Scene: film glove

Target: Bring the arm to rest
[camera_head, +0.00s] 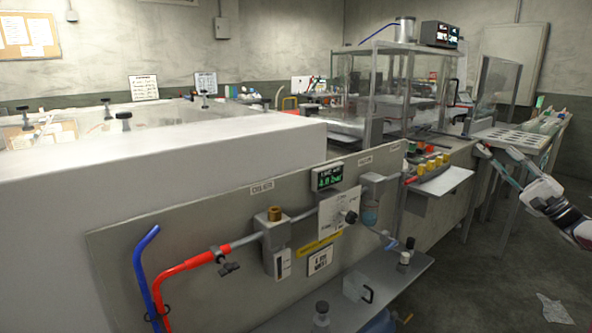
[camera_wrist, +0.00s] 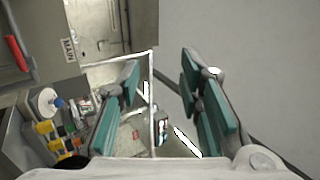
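My gripper (camera_head: 497,152) is at the right edge of the head view, raised in front of the bench with the perforated top. Its two fingers are spread apart. In the wrist view, the gripper (camera_wrist: 160,72) shows two teal-padded fingers with a wide empty gap between them. Nothing is held. My arm comes in from the right edge of the head view; most of it is out of view.
A grey panel (camera_head: 215,232) carries a red hose (camera_head: 178,268), a blue hose (camera_head: 143,262) and a pressure display (camera_head: 328,177). A clear enclosure (camera_head: 405,90) stands behind. A crumpled film piece (camera_head: 555,309) lies on the floor at lower right. Open floor surrounds it.

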